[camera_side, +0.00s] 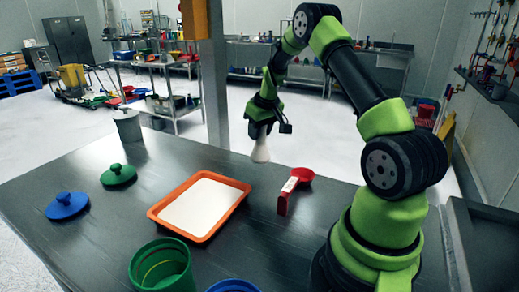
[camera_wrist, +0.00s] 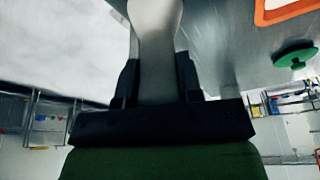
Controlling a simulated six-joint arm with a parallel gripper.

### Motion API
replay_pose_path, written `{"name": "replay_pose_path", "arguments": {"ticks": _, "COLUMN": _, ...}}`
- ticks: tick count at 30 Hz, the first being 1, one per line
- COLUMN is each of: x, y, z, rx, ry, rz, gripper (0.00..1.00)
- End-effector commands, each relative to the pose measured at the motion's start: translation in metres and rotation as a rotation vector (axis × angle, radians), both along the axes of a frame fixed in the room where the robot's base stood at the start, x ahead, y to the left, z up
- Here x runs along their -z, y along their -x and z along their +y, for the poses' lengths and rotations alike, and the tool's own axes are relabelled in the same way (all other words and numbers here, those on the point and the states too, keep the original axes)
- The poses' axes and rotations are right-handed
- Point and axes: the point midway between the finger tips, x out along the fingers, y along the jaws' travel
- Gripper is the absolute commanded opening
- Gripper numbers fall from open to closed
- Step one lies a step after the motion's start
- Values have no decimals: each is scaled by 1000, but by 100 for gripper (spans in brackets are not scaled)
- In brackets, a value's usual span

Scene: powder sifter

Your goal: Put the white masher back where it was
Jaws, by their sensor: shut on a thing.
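The white masher (camera_side: 261,151) hangs below my gripper (camera_side: 262,133) in the side view, wide end down, near the back edge of the dark table. My gripper is shut on the masher's upper part. In the wrist view the pale masher (camera_wrist: 155,35) runs up between the two dark fingers (camera_wrist: 158,82) and leaves the frame at the top. In the side view I cannot tell for sure whether its lower end touches the table or hangs just above or beyond its edge.
An orange tray (camera_side: 153,213) of white powder lies mid-table, with a red scoop (camera_side: 284,203) on its right. A green lid (camera_side: 119,175), blue lid (camera_side: 67,206) and grey canister (camera_side: 128,126) stand left. Green (camera_side: 160,270) and blue (camera_side: 233,286) containers are in front.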

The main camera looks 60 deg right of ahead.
Motion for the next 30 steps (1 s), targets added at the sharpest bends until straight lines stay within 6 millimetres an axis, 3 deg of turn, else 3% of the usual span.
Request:
{"name": "replay_pose_path", "arguments": {"ticks": 9, "x": 40, "y": 0, "z": 1, "rx": -2, "ry": 0, "rz": 0, "gripper": 1}}
{"name": "replay_pose_path", "arguments": {"ticks": 22, "x": 47, "y": -1, "z": 0, "rx": -2, "ry": 1, "rz": -2, "gripper": 1}}
{"name": "replay_pose_path", "arguments": {"ticks": 23, "x": 47, "y": 0, "z": 1, "rx": -2, "ry": 1, "rz": -2, "gripper": 38}}
{"name": "replay_pose_path", "arguments": {"ticks": 24, "x": 47, "y": 0, "z": 0, "rx": -3, "ry": 2, "rz": -2, "gripper": 47}}
{"name": "replay_pose_path", "arguments": {"ticks": 26, "x": 47, "y": 0, "z": 0, "rx": -3, "ry": 2, "rz": -2, "gripper": 59}}
{"name": "replay_pose_path", "arguments": {"ticks": 30, "x": 47, "y": 0, "z": 1, "rx": -3, "ry": 1, "rz": -1, "gripper": 59}}
